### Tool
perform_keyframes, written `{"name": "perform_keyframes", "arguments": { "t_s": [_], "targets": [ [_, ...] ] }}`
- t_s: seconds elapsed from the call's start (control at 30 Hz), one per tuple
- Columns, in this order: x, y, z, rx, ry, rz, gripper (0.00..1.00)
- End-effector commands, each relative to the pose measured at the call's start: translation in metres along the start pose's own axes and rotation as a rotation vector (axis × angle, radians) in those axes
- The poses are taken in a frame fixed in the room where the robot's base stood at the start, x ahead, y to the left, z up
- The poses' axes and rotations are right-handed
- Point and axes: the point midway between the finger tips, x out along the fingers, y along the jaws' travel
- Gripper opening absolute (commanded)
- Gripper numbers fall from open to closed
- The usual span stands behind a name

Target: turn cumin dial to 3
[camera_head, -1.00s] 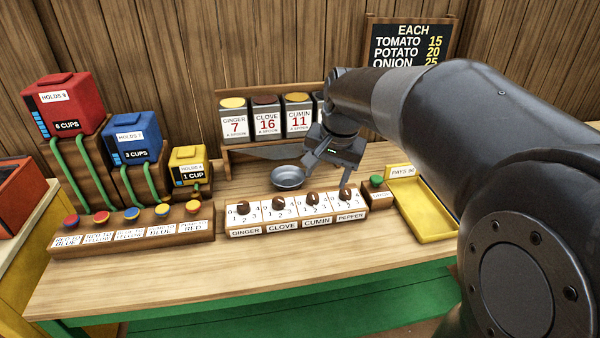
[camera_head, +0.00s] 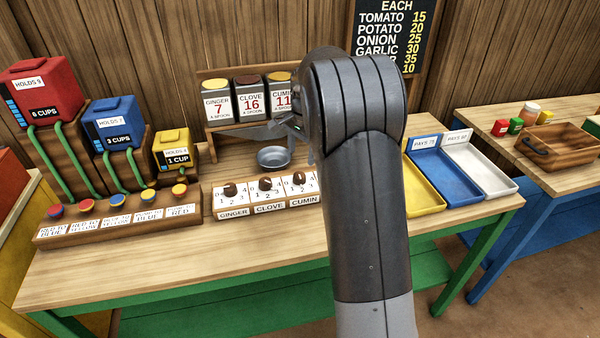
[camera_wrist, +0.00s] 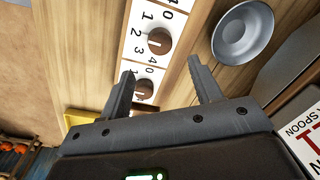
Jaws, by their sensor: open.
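The cumin dial (camera_head: 299,178) is a small brown knob on a white plate numbered 0 to 4, above the CUMIN label. Its pointer setting is too small to read. The clove dial (camera_head: 265,183) and ginger dial (camera_head: 229,189) are to its left. My arm hides the pepper dial. My gripper is mostly hidden behind my arm in the head view, near the spice boxes. In the wrist view my gripper (camera_wrist: 160,67) is open and empty, with two brown dials beyond its fingers. One dial (camera_wrist: 160,40) is fully seen; the labels are out of frame, so I cannot tell which dials these are.
A grey metal bowl (camera_head: 274,157) stands behind the dials. Spice boxes (camera_head: 248,100) stand on a shelf at the back. A row of coloured buttons (camera_head: 101,200) is at left. Yellow, blue (camera_head: 441,170) and white (camera_head: 481,167) trays are at right. The front tabletop is clear.

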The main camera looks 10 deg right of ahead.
Motion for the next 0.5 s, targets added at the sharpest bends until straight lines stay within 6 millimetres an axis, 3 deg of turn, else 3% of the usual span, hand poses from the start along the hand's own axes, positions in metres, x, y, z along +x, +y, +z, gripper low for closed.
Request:
{"name": "perform_keyframes", "arguments": {
  "t_s": [0.3, 0.5],
  "targets": [
    [0.061, 0.001, 0.001, 0.000, -0.003, 0.003, 0.58],
    [0.081, 0.000, 0.000, -0.001, 0.000, 0.000, 0.58]
  ]
}}
